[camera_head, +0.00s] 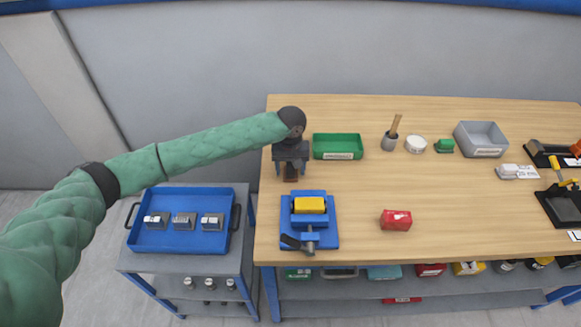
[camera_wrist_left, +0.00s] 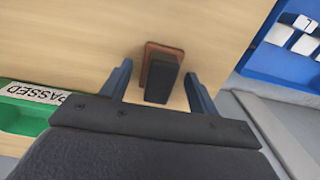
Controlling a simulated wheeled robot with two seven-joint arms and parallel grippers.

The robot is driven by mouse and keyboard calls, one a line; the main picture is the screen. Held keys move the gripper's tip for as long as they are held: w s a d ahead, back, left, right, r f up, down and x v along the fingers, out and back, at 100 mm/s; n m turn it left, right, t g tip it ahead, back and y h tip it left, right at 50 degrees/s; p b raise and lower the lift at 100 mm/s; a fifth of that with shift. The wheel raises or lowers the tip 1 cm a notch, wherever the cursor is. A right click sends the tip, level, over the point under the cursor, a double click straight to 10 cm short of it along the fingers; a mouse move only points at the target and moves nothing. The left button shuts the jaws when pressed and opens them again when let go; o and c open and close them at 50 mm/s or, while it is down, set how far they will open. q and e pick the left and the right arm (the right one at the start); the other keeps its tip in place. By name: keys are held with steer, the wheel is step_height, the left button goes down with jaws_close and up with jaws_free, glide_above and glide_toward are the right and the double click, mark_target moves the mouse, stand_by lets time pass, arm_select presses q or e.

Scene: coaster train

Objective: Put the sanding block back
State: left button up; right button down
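The sanding block (camera_wrist_left: 163,72), with a dark grip on a reddish-brown base, shows in the left wrist view between the two fingers. It also shows as a small brown piece (camera_head: 291,171) under my left gripper in the head view, at the left end of the workbench, mostly hidden by the gripper. My left gripper (camera_head: 291,166) points down over it. Its blue fingers (camera_wrist_left: 158,92) are apart, with a gap visible on each side of the block. It appears to rest on the bench top. My right gripper is not in view.
A blue vise (camera_head: 322,235) holding a yellow block stands just in front. A green tray (camera_head: 338,147) labelled PASSED sits to the right. A blue tray (camera_head: 150,238) with several metal blocks is on the left cart. A red block (camera_head: 396,220) lies mid-bench, with clear wood around it.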

mark_target(291, 166)
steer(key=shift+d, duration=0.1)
arm_select(q)
steer(key=shift+r, duration=0.25)
step_height(291, 166, up, 2)
steer(key=shift+r+b, duration=0.15)
steer(key=shift+b, duration=0.7)
step_height(291, 166, up, 8)
steer(key=b, duration=0.2)
steer(key=shift+b, duration=0.4)
steer(key=shift+r, duration=0.75)
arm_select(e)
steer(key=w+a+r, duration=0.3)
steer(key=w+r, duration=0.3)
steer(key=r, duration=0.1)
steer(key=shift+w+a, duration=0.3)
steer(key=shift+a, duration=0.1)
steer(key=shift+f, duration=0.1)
